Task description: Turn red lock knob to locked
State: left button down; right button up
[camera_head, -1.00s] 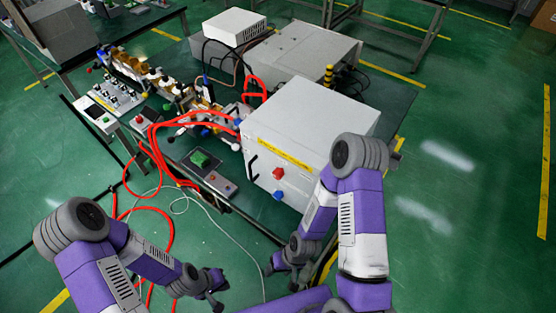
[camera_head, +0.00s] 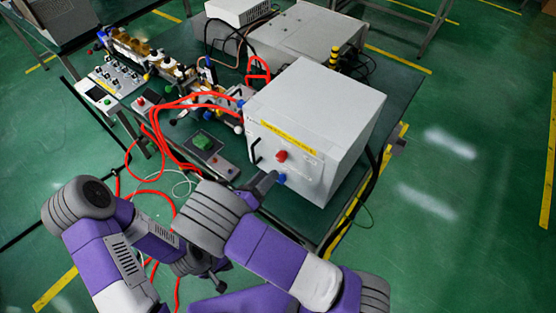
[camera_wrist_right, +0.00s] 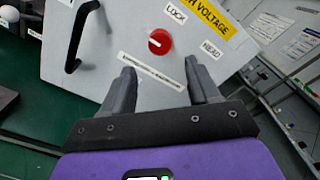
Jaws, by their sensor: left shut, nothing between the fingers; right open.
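The red lock knob (camera_head: 281,155) is on the front of the large white box (camera_head: 335,115). In the right wrist view the red knob (camera_wrist_right: 159,41) is round, with a white mark at its left side. The LOCK label (camera_wrist_right: 176,13) is above it, and another label (camera_wrist_right: 211,49) is to its right. My right gripper (camera_head: 266,186) is open, near the box front. In the wrist view its fingers (camera_wrist_right: 163,80) are spread below the knob, not around it. My left gripper (camera_head: 221,285) is shut and empty, low and away from the box.
A black handle (camera_wrist_right: 78,38) is on the left of the panel. Red cables (camera_head: 158,125) and a green-button box (camera_head: 206,146) are left of the box on the table.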

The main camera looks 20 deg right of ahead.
aim_at(279, 159)
jog(key=x, duration=0.7)
jog(key=shift+w+r, duration=0.35)
jog(key=shift+c, duration=0.2)
jog(key=c, duration=1)
